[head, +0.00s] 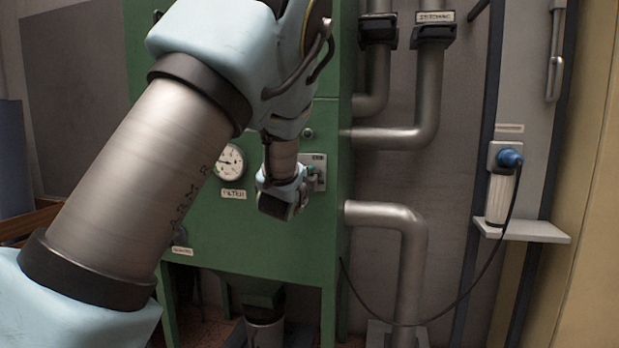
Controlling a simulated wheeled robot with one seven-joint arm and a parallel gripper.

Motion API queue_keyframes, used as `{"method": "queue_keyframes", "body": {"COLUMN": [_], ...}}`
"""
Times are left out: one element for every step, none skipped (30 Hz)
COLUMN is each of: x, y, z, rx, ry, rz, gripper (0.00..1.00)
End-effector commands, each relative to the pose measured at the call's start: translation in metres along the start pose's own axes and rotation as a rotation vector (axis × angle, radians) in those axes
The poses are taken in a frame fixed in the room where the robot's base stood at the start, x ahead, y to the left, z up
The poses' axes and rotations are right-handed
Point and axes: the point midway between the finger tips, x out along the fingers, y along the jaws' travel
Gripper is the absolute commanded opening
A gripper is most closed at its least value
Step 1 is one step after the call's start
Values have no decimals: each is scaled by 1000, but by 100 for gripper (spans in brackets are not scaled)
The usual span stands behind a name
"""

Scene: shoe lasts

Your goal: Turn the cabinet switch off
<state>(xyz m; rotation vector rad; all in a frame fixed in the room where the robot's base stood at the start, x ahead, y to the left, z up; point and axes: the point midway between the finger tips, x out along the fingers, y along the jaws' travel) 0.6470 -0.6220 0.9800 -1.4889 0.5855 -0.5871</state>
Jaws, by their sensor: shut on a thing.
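The cabinet switch (319,171) is a small grey plate with a label, on the right part of the green cabinet's front (245,262). My gripper (306,190) is at the switch's lower left, shut on its small handle. The gripper and wrist hide part of the switch, so its exact position is hard to read.
A round gauge (229,162) sits left of the switch. Grey pipes (408,240) run along the cabinet's right side. A blue plug (509,158) with a hanging black cable and a small shelf (522,230) are at the far right. My arm covers much of the left.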

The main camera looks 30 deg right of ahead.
Motion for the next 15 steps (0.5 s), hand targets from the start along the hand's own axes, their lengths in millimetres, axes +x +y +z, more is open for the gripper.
{"method": "queue_keyframes", "body": {"x": [0,0,0,0,0,0,0,0,0,0,0,0,0,0,0], "y": [0,0,0,0,0,0,0,0,0,0,0,0,0,1,1], "z": [-1,-1,-1,-1,-1,-1,-1,-1,-1,-1,-1,-1,-1,-1,-1], "rx": [6,9,12,14,15,16,16,16,16,16,16,16,16,16,16], "ry": [2,2,2,2,2,2,2,2,2,2,2,2,2,2,2], "rz": [0,0,0,0,0,0,1,1,1,1,1,1,1,1,1], "gripper": [0,0,0,0,0,0,0,0,0,0,0,0,0,0,25]}}
